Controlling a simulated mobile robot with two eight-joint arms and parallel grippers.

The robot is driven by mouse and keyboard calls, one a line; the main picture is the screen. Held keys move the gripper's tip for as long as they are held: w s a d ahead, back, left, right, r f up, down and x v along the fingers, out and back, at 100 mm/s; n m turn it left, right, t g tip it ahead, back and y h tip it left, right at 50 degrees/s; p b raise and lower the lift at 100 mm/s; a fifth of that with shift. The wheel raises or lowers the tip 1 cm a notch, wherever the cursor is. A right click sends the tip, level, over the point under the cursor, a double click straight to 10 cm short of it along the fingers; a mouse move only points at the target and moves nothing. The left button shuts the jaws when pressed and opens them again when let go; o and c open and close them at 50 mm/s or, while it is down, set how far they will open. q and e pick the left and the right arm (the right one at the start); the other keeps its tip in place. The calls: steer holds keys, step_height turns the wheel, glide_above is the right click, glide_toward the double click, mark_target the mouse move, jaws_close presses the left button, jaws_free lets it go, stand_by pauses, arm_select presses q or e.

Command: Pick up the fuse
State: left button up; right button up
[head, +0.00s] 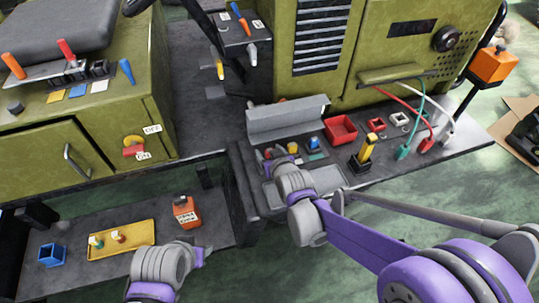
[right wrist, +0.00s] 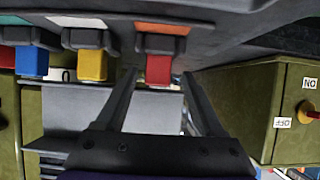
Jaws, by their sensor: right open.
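A row of fuses sits in the dark fuse box on the right bench: a red fuse (right wrist: 158,70), a yellow fuse (right wrist: 92,65) and a blue fuse (right wrist: 32,62). In the head view the yellow fuse (head: 292,147) and the blue fuse (head: 314,143) show, while my right gripper (head: 272,160) partly covers the red end. In the right wrist view my right gripper (right wrist: 160,78) is open, with one finger on each side of the red fuse; contact is not clear. My left gripper (head: 203,256) is low, near the lower shelf, its fingers too small to judge.
A raised grey lid (head: 287,119) stands behind the fuses.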

mark_target(269, 149)
steer(key=x, duration=0.3)
steer(key=shift+w+f, duration=0.15)
steer(key=shift+w, duration=0.25)
jaws_close()
